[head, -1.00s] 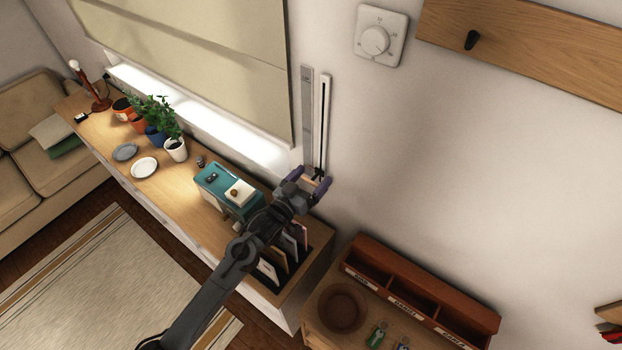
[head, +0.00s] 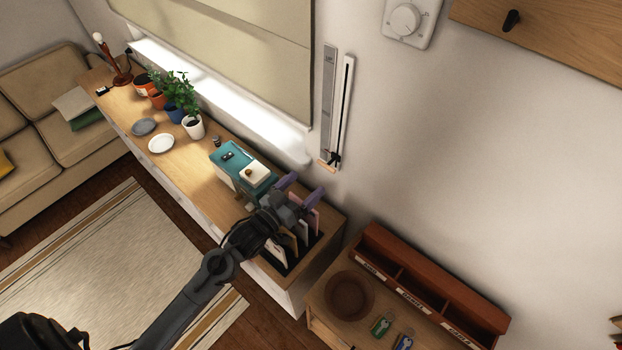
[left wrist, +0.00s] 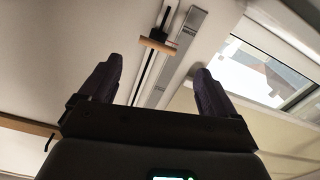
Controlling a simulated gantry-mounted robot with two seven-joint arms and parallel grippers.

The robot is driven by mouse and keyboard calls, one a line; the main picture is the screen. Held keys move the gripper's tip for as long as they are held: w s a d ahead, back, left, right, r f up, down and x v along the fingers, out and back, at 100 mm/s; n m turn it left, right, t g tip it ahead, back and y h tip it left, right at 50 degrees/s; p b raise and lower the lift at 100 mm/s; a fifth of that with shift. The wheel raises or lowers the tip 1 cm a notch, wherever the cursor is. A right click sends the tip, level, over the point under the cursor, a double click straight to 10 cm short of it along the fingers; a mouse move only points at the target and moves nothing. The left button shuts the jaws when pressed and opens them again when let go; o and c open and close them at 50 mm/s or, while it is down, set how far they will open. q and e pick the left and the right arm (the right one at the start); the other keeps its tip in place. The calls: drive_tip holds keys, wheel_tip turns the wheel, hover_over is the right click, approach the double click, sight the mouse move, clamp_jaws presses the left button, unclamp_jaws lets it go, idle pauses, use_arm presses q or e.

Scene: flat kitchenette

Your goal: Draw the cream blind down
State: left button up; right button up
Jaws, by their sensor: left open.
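The cream blind (head: 225,45) hangs over the window. A bright strip of window and sill shows below its lower edge. On the wall to its right is a slim white upright track (head: 344,105) with a dark slot. A small wooden handle on a dark slider (head: 328,165) sits at the track's bottom end. My left gripper (head: 303,188) is open and empty, below and apart from the handle. In the left wrist view the handle (left wrist: 158,45) shows beyond and between the two open fingers (left wrist: 155,85). My right gripper is not in view.
A grey scale strip (head: 328,95) runs beside the track. Below my gripper a rack of upright cards (head: 297,243) stands on the long counter, near a teal box (head: 228,160). Potted plants (head: 193,125) stand further left.

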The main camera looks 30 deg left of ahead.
sight(330, 162)
use_arm(q)
drive_tip(key=shift+s, duration=0.35)
drive_tip(key=shift+c, duration=0.2)
